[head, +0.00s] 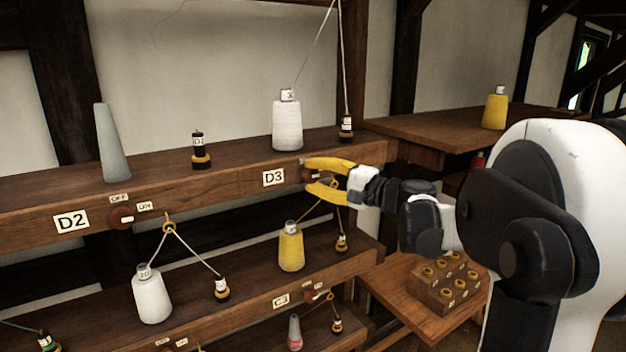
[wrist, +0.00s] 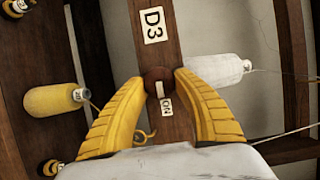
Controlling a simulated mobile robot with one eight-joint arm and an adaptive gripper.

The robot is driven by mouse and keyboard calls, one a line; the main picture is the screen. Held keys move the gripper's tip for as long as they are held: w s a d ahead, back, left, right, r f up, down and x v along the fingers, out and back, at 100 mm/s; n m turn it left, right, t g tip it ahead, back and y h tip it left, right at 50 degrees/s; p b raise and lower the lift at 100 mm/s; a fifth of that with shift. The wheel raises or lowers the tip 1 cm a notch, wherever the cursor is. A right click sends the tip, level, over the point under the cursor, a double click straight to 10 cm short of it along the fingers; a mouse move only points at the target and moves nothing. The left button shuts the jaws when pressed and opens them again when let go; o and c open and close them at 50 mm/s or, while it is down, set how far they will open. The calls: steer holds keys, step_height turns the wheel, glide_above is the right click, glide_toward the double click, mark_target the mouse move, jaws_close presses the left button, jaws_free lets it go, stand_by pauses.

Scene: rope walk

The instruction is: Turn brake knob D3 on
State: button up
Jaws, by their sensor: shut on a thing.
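The D3 label (head: 273,177) is on the front of the upper beam, left of a dark red round knob (head: 307,176). In the wrist view the knob (wrist: 153,75) sits between the yellow fingertips of my gripper (wrist: 159,80), which is shut on it from both sides. A white mark on the knob runs lengthwise along the beam, its end close to the ON label (wrist: 167,106). No OFF label is visible at this knob; my gripper may cover it. In the head view my gripper (head: 305,178) reaches in from the right and partly hides the knob.
A white cone (head: 287,124) stands on the beam above, with a thread rising from it. A yellow cone (head: 291,248) stands on the shelf below my gripper. Knob D2 (head: 122,217) is to the left. A wooden block with several yellow-ringed holes (head: 450,283) is lower right.

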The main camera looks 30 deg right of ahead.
stand_by(0.5)
steer(key=o, duration=1.2)
steer(key=shift+w, duration=0.1)
steer(key=v, duration=1.2)
